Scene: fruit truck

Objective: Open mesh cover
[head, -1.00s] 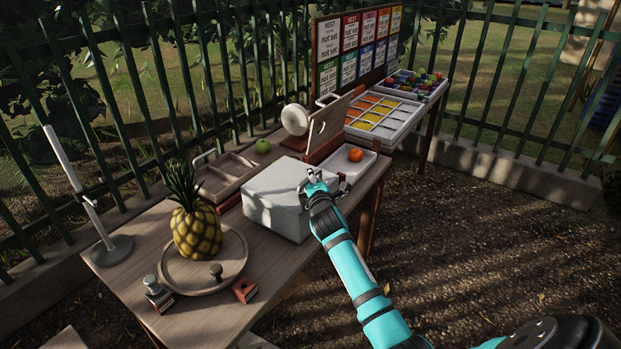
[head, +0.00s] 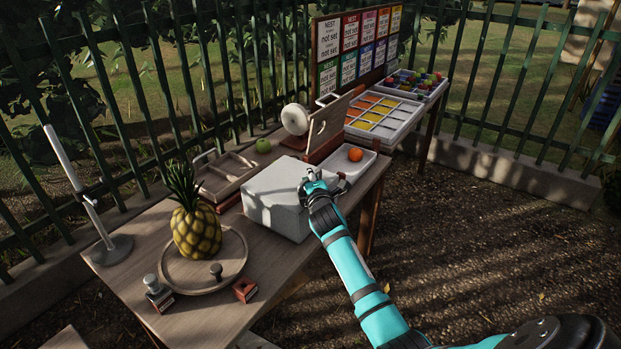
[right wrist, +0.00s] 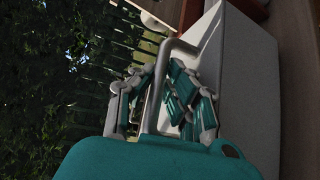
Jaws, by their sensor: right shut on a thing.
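A pale grey box-shaped cover (head: 272,200) sits on the wooden table, and its flat face also fills the right side of the right wrist view (right wrist: 248,95). I cannot make out mesh in its surface. My right gripper (head: 313,181) is at the cover's right edge. In the right wrist view a bent grey bar handle (right wrist: 154,100) runs between the fingers of the right gripper (right wrist: 160,98), which is shut on it. The fingers partly hide the handle. My left gripper is not in view.
A pineapple (head: 196,230) stands on a round wooden tray (head: 230,275) to the left. A white tray (head: 366,166) with an orange (head: 355,154) lies just beyond my right gripper. An upright panel (head: 328,128) stands behind the cover. A green fence (head: 190,80) borders the table.

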